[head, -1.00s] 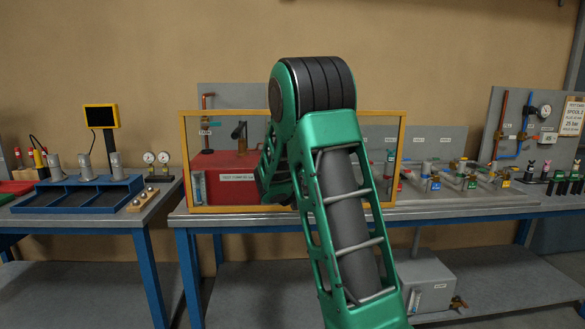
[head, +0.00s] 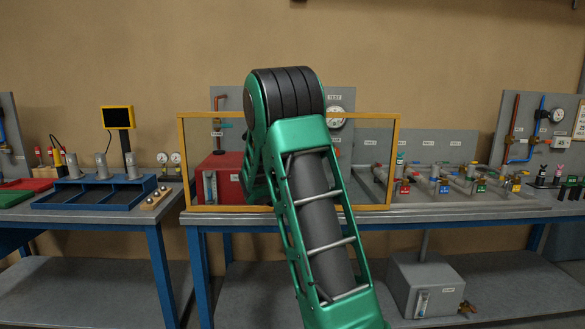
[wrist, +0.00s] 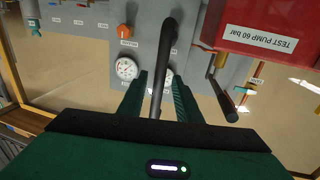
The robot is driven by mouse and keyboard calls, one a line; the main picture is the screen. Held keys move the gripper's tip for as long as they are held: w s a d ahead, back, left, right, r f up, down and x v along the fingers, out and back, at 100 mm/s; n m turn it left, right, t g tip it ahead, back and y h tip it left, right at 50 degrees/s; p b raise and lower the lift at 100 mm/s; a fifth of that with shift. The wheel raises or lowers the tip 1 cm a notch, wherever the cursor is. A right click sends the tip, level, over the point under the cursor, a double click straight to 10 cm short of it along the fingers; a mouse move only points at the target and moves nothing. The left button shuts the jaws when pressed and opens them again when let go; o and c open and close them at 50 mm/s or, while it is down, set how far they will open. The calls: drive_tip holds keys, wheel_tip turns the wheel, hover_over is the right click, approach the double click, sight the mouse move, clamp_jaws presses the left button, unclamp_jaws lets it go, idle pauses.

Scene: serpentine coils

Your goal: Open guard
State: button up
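The guard (head: 288,115) is a clear panel in a yellow frame, upright along the front of the bench. My gripper (wrist: 160,80) is hidden behind my green arm in the head view. In the wrist view its two green fingers are apart, with a dark bar (wrist: 164,60) between them that looks like the guard's handle. Gaps show beside the bar; I cannot tell whether a finger touches it.
A dark lever (wrist: 222,90) sits beside the red box. A gauge (head: 336,118) is on the grey back panel. Pipes and colored valves (head: 445,185) fill the bench at right. A blue tray (head: 95,193) stands on the left bench, across a gap.

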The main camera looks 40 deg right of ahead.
drive_tip(key=shift+r, duration=0.1)
drive_tip(key=v, duration=1)
drive_tip(key=shift+s+a, duration=0.15)
drive_tip(key=shift+a, duration=0.15)
drive_tip(key=s+a+f+m+g+y, duration=0.1)
drive_tip(key=s+f+g+y, duration=0.2)
drive_tip(key=s+f, duration=0.35)
drive_tip(key=s+a+f+g+y, duration=0.2)
drive_tip(key=s+f+g, duration=0.15)
drive_tip(key=s, duration=0.65)
drive_tip(key=s+a+f+n+g+y, duration=0.2)
drive_tip(key=s+a+y, duration=0.3)
drive_tip(key=s+a, duration=0.5)
drive_tip(key=s+a+f+n+g+y, duration=0.2)
drive_tip(key=s+a+n+y, duration=0.1)
drive_tip(key=s+a, duration=0.7)
drive_tip(key=shift+a+y, duration=0.4)
drive_tip(key=shift+y, duration=0.5)
